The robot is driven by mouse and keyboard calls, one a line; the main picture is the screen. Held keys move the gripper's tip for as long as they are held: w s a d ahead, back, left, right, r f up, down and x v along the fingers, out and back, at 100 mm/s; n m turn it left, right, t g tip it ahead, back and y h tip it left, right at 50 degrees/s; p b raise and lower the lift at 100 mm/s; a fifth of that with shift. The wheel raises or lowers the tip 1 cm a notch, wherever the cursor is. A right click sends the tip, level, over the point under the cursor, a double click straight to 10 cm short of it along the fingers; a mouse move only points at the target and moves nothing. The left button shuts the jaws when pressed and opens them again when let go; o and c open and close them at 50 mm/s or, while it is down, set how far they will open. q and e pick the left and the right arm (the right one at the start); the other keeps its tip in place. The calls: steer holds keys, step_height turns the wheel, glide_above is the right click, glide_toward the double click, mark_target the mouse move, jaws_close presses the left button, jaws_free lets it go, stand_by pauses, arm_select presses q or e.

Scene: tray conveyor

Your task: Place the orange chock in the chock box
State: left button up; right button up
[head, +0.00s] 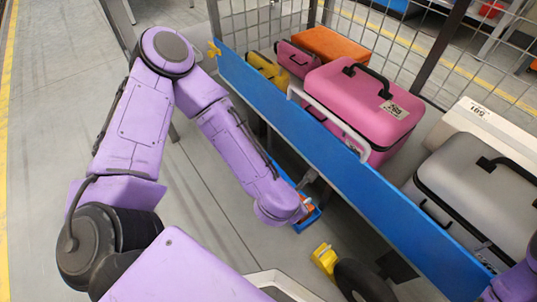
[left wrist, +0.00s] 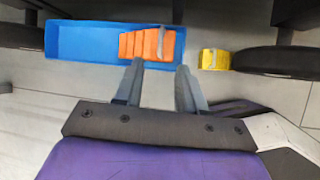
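The blue chock box (left wrist: 80,42) stands low by the cart; part of it also shows in the head view (head: 309,221). The ribbed orange chock (left wrist: 140,45) appears inside the right part of the box, and a bit of it shows in the head view (head: 307,203). My left gripper (left wrist: 159,67) is open, its two grey fingers apart at the near edge of the box, with nothing between them. In the head view my left wrist hides most of the box and the fingers. My right gripper is out of view; only a bit of my right arm shows at the lower right.
A yellow chock (head: 325,258) lies on the floor beside a black wheel (head: 365,281); it also shows in the left wrist view (left wrist: 214,59). The cart's blue side rail (head: 345,175) runs above the box. Pink (head: 355,100) and grey (head: 470,190) cases ride on the cart.

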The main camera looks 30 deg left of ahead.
arm_select(q)
steer(key=s+a+f+m+g+y, duration=0.1)
steer(key=s+a+f+m, duration=0.5)
steer(key=m, duration=0.6)
steer(key=s+a+f+m+g+y, duration=0.2)
steer(key=s+a+f+m, duration=0.3)
steer(key=s+a+m, duration=0.5)
steer(key=shift+s+a+f+m+y, duration=0.25)
steer(key=shift+s+f+m+y, duration=0.15)
steer(key=shift+s+m, duration=0.55)
steer(key=shift+w, duration=0.15)
